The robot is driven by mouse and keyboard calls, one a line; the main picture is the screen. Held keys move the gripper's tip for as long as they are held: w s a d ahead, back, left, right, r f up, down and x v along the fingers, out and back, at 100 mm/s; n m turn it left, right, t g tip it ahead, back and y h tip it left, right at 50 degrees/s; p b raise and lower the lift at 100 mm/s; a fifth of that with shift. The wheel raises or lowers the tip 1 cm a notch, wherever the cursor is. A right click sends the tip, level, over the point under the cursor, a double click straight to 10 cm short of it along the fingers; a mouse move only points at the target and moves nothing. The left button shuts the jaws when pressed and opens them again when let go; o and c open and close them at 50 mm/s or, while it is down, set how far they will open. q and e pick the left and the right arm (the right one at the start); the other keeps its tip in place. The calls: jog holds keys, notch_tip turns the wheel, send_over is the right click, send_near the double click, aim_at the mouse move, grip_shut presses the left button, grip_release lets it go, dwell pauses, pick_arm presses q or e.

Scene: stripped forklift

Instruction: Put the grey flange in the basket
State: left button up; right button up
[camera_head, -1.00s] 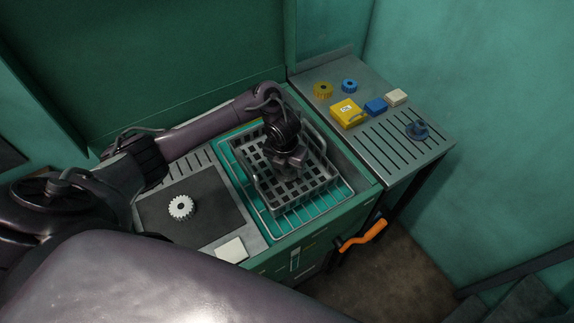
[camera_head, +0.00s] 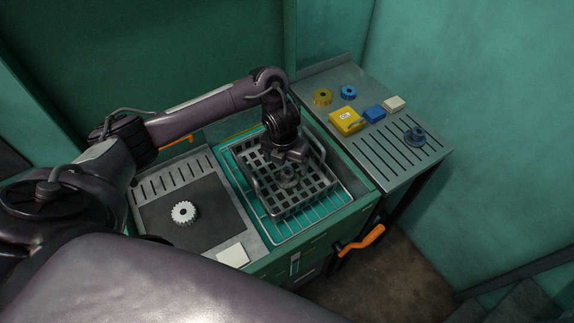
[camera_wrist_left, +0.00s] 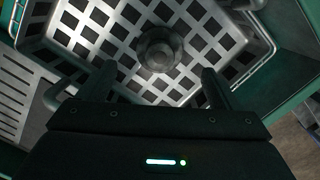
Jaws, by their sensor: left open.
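The grey flange (camera_head: 287,176) lies inside the basket (camera_head: 312,197), on its slotted floor. It also shows in the left wrist view (camera_wrist_left: 158,48) as a round stepped piece, apart from both fingers. The basket is a grey open crate with raised handles, and its grid floor fills much of the wrist view (camera_wrist_left: 100,30). My left gripper (camera_head: 290,156) is above the flange, pointing down over the basket. Its two fingers are apart and empty in the wrist view (camera_wrist_left: 160,74). My right gripper is not in view.
The basket stands on a wire rack (camera_head: 262,222) in a teal recess.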

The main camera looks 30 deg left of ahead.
aim_at(285, 176)
pick_arm(q)
jog(key=r, duration=0.1)
jog(key=r+p, duration=0.1)
jog(key=r, duration=0.3)
jog(key=shift+s+r+p, duration=0.25)
jog(key=shift+s+p, duration=0.05)
jog(key=shift+s, duration=0.1)
